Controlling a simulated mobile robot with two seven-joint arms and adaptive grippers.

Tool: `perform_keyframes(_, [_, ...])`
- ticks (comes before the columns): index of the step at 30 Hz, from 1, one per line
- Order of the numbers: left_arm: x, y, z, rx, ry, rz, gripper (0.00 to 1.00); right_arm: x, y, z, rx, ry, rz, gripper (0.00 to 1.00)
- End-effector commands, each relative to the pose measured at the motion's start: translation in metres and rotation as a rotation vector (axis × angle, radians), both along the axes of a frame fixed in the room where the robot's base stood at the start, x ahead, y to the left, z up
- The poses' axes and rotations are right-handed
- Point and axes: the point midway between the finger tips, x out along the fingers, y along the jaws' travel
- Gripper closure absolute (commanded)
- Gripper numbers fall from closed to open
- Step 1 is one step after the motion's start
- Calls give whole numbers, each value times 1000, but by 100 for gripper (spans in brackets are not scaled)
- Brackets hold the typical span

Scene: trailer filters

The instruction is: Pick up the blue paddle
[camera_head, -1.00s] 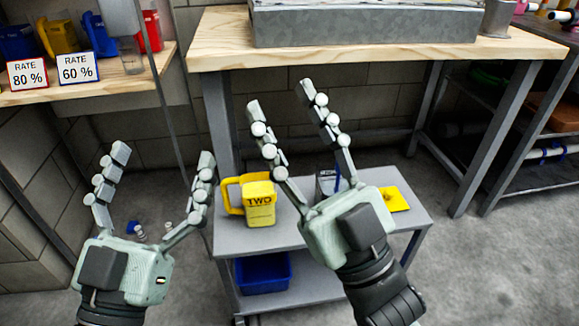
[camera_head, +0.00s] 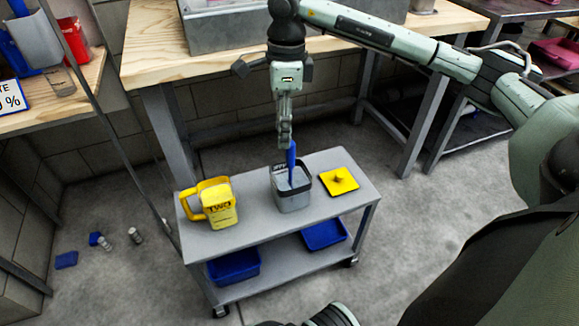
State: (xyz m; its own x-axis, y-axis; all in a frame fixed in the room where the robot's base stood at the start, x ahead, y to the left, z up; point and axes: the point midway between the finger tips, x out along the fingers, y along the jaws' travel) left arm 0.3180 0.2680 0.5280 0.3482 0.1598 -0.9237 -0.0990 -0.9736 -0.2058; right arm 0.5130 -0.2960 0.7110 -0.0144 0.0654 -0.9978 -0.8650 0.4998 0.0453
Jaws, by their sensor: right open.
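The blue paddle (camera_head: 291,163) stands upright in a grey square container (camera_head: 293,199) on the top of a small grey cart (camera_head: 245,228). Its lower end is hidden inside the container. My right gripper (camera_head: 285,138) points straight down over the container. Its fingers are seen edge-on, at the top of the paddle's handle; they are open, and I cannot tell whether they touch it. My left gripper is out of view.
A yellow jug (camera_head: 211,204) stands left of the container, and a yellow square lid (camera_head: 339,181) lies to its right. Blue bins (camera_head: 233,268) sit on the cart's lower shelf. A wooden bench (camera_head: 150,55) with a metal tray (camera_head: 225,28) is behind.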

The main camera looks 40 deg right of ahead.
Motion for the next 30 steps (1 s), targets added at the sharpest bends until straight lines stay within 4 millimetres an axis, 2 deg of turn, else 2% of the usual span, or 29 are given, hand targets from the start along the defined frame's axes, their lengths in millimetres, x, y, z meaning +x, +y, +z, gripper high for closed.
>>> perform_keyframes(1, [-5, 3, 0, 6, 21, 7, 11, 3, -14, 7, -37, -8, -14, 58])
perform_keyframes(5, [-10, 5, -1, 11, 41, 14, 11, 5, -26, 4, -71, -12, -27, 58])
perform_keyframes(21, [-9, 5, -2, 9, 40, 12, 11, 6, -21, -64, -68, -13, -26, 58])
perform_keyframes(29, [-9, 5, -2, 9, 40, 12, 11, 6, -21, -68, -66, -14, -25, 58])
perform_keyframes(30, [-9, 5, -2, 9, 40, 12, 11, 6, -21, -68, -66, -14, -25, 60])
